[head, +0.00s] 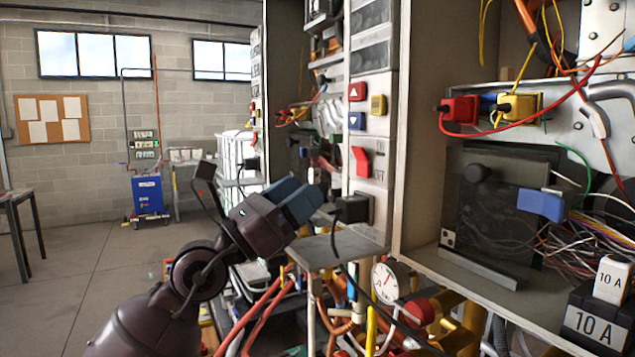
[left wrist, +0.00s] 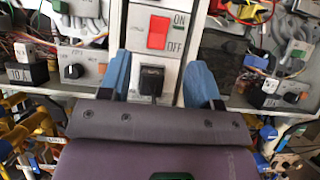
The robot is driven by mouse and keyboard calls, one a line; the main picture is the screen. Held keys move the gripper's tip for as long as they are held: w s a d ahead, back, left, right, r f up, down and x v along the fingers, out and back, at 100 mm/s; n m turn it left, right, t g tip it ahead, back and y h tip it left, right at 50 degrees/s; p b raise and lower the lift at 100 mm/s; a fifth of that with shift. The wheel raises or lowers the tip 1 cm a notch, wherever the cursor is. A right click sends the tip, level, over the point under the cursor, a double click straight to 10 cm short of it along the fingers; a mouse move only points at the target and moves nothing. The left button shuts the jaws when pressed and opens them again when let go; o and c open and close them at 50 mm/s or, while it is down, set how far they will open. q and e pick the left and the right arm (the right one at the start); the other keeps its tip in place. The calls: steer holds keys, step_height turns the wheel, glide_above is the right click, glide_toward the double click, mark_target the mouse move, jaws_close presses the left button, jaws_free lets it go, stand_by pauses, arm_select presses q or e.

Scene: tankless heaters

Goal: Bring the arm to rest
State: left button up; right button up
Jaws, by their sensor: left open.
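My left arm comes in from the lower left in the head view. Its gripper (head: 303,201) has blue fingers and is held in front of the cabinet's control column. In the left wrist view the two blue fingers of the gripper (left wrist: 162,82) stand apart, with nothing held between them. A black plug (left wrist: 151,80) in the panel shows between the fingers, beyond them; I cannot tell how near. It also shows in the head view (head: 352,208), right of the fingertips. A red ON/OFF switch (left wrist: 158,32) is above the plug. My right gripper is not in view.
The open cabinet holds loose wires, a red connector (head: 459,110), a yellow connector (head: 520,106) and a blue-handled part (head: 541,204). A gauge (head: 390,281) and pipes are below. A small grey shelf (head: 345,248) juts out beneath the plug. Open floor (head: 75,265) lies left.

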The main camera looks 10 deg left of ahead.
arm_select(q)
steer(key=shift+s+a+f, duration=0.15)
steer(key=shift+s+a, duration=0.05)
steer(key=shift+a, duration=0.1)
